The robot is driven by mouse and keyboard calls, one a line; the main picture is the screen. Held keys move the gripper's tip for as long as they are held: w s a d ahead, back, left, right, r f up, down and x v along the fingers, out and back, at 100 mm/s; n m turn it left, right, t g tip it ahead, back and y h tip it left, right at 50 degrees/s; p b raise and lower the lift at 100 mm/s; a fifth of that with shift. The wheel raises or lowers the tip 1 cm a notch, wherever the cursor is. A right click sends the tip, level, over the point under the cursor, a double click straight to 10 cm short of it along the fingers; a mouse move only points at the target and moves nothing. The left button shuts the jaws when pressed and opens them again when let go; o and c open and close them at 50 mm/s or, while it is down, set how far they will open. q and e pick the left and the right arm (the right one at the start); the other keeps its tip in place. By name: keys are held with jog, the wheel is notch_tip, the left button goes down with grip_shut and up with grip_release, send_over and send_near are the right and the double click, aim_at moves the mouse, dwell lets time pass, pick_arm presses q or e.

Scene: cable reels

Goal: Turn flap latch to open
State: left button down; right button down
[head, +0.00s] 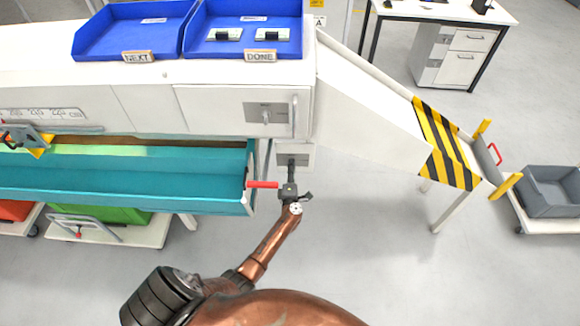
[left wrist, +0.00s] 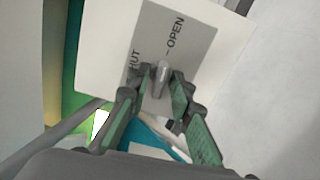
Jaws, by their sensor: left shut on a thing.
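A grey latch plate marked OPEN and SHUT (left wrist: 178,40) fills the upper middle of the left wrist view; the first letter of SHUT is hidden. A short grey latch lever (left wrist: 162,76) stands out from it. My left gripper (left wrist: 152,96) is shut on this lever, with one finger on each side. In the head view my left gripper (head: 291,172) is below the corner of the white machine, in front of a small pale plate (head: 296,155), and it hides the lever. A red handle (head: 262,185) is just left of the gripper. My right gripper is out of view.
A teal trough (head: 120,185) runs to the left of the gripper. A white panel with another knob (head: 265,115) is above it. A white chute (head: 375,115) with a striped end slopes right towards a grey bin (head: 552,190). The floor right of my arm is clear.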

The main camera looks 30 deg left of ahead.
pick_arm(q)
jog(key=shift+f+m, duration=0.1)
jog(key=shift+m, duration=0.3)
jog(key=shift+p, duration=0.3)
jog(key=shift+s, duration=0.1)
jog(key=c, duration=2)
grip_release()
jog(key=shift+c, duration=0.2)
jog(key=v, duration=0.7)
jog(key=shift+s, duration=0.2)
jog(key=shift+d, duration=0.1)
